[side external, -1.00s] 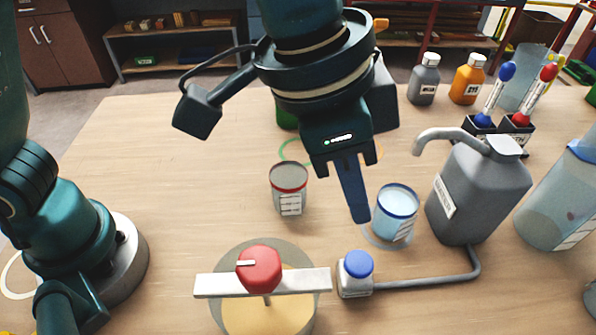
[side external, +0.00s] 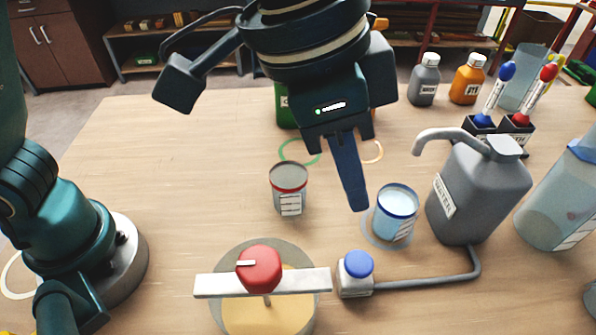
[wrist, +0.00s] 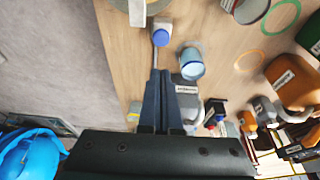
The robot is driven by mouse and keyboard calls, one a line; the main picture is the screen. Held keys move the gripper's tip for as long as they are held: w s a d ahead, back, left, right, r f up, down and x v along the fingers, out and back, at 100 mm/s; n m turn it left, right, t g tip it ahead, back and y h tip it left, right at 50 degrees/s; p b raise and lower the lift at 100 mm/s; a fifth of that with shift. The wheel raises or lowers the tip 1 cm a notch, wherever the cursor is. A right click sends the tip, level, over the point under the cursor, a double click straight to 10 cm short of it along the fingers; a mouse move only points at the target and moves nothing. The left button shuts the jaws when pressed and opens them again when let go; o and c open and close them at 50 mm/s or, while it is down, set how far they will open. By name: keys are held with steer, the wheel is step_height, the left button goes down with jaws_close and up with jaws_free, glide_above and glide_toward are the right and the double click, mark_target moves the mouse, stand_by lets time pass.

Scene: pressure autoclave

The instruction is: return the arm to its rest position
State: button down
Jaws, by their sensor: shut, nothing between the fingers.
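My gripper (side external: 357,207) is shut and empty, its dark blue fingers pressed together and pointing down. In the side view it hangs above the table, with the fingertips just left of the blue-rimmed beaker (side external: 396,214); I see no contact. The gripper also shows in the wrist view (wrist: 168,72), where its fingers point up the picture toward the blue-capped valve (wrist: 161,38) and the blue-rimmed beaker (wrist: 192,64).
A red-rimmed beaker (side external: 289,188) stands left of the fingers. The autoclave pot (side external: 262,312) with a red knob (side external: 259,268) is in front. A grey water can (side external: 478,190) and several bottles stand right.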

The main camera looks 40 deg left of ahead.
steer(key=w+a+r+n+t, duration=0.1)
steer(key=a+r+n, duration=0.15)
steer(key=a, duration=0.55)
steer(key=w+a+r+n+t, duration=0.1)
steer(key=a+r+n+t, duration=0.15)
steer(key=a, duration=0.45)
steer(key=s+a+f+n+y, duration=0.2)
steer(key=s+a+f+n, duration=0.2)
steer(key=s+a+f, duration=0.3)
steer(key=shift+s+a+f+y, duration=0.3)
steer(key=shift+s+a+f, duration=0.1)
steer(key=shift+a+f, duration=0.3)
